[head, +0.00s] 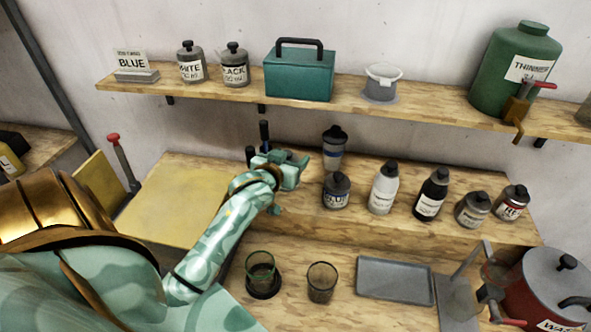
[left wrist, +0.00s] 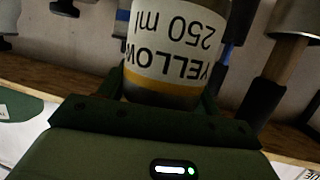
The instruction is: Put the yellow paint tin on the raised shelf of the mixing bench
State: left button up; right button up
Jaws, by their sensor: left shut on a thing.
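The yellow paint tin (left wrist: 172,45) fills the top middle of the left wrist view, its "YELLOW 250 ml" label upside down in that picture. My left gripper (head: 291,168) is shut on it; the gripper's dark jaws also show in the left wrist view (left wrist: 160,108). In the head view I cannot make out the tin; the gripper seems to hide it. The gripper is over the left part of the bench's raised shelf (head: 300,212), left of the blue tin (head: 336,191). I cannot tell whether the tin touches the shelf. My right gripper is not in view.
A grey shaker (head: 334,148), white bottle (head: 383,190), black bottle (head: 432,194), grey tin (head: 472,210) and red-labelled tin (head: 511,202) stand along the raised shelf. Two glasses (head: 321,282) (head: 262,272) and a grey tray (head: 395,280) are below. A wall shelf (head: 225,93) runs above.

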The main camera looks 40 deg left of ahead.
pick_arm(q)
jog(key=shift+w+a+f+b, duration=0.2)
jog(key=shift+w+f, duration=0.35)
jog(key=shift+f, duration=0.7)
jog(key=shift+w+a+f+b, duration=0.1)
jog(key=shift+w+f+b, duration=0.3)
jog(key=shift+f, duration=0.9)
jog(key=shift+w+a+f+b, duration=0.15)
jog(key=shift+w+f, duration=0.55)
jog(key=shift+f, duration=0.55)
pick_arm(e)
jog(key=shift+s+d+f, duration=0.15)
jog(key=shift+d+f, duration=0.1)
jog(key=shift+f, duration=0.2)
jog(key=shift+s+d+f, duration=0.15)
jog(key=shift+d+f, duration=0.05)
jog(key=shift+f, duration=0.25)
pick_arm(q)
jog(key=shift+f, duration=0.1)
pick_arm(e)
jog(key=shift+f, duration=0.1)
pick_arm(q)
jog(key=o, duration=1.2)
